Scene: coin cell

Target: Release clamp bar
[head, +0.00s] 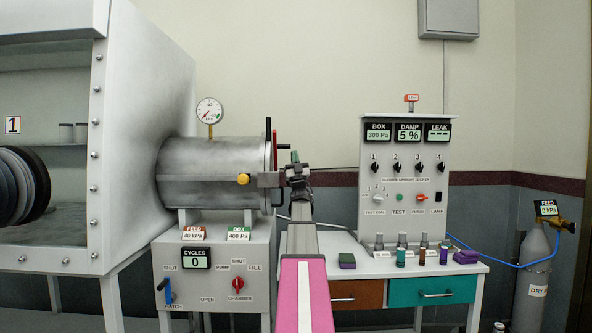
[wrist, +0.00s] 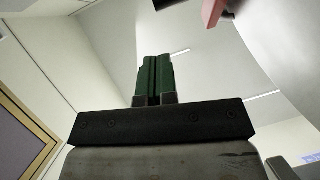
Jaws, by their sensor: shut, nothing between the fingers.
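A red upright bar (head: 275,150), which looks like the clamp bar, stands at the right end face of the steel chamber (head: 215,172). A black upright piece (head: 268,130) stands just beside it. My gripper (head: 295,157) is just right of the bar, its green fingers pointing up. In the wrist view the green fingers (wrist: 154,75) are together with nothing between them. A red piece (wrist: 213,12) with a dark end shows at the top of that view, right of the fingertips and apart from them. My wrist hides part of the chamber's right end.
The chamber joins the glovebox (head: 130,120) on the left and sits over a control cabinet (head: 213,285). A yellow knob (head: 243,179) is on its side and a gauge (head: 210,111) on top. An instrument panel (head: 405,190) and bench with small items are right of my arm.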

